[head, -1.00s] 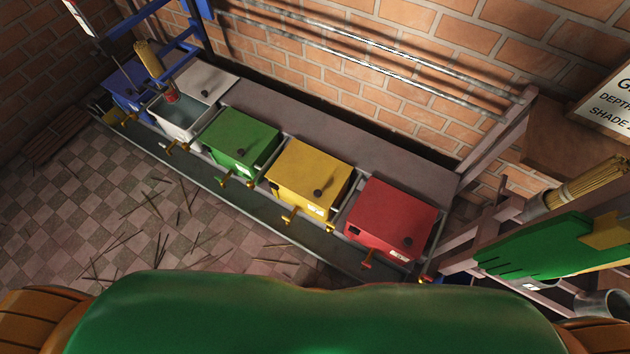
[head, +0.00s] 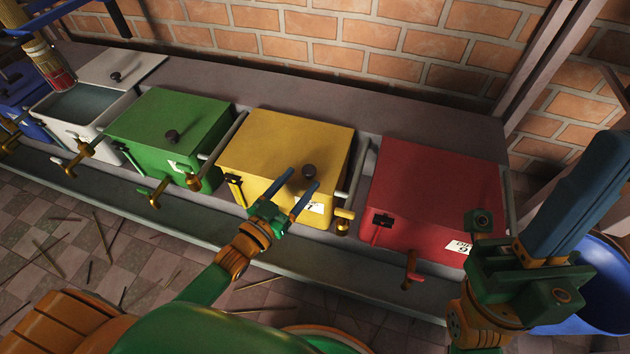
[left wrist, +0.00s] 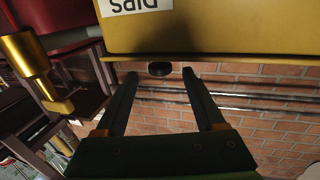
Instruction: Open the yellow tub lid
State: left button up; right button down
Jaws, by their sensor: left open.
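The yellow tub (head: 255,185) stands between the green and red tubs, and its yellow lid (head: 290,140) is closed. A dark round knob (head: 310,172) sits near the lid's front edge. My left gripper (head: 304,180) is open, its two blue fingers pointing at the knob from the front. In the left wrist view, the knob (left wrist: 160,69) appears between the fingertips (left wrist: 160,76), below the yellow tub's labelled front (left wrist: 210,28); contact cannot be told. My right gripper (head: 580,195) is at the right, over the red tub's right side; its finger gap does not show.
The red tub (head: 430,190) and the green tub (head: 165,130) are closed. The white tub (head: 85,105) is open, holding liquid. Brass taps, one at the yellow tub (head: 343,220), stick out in front. A blue bucket (head: 600,290) is at right, a brick wall (head: 400,45) behind.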

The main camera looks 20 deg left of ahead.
aim_at(305, 176)
pick_arm(q)
jog(key=b+x, duration=0.1)
jog(key=x, duration=0.3)
jog(key=shift+w+f+b, duration=0.15)
jog(key=shift+w+b, duration=0.1)
jog(key=shift+b, duration=0.1)
jog(key=shift+w+d, duration=0.1)
jog(key=shift+w, duration=0.1)
grip_shut()
dwell(0.8)
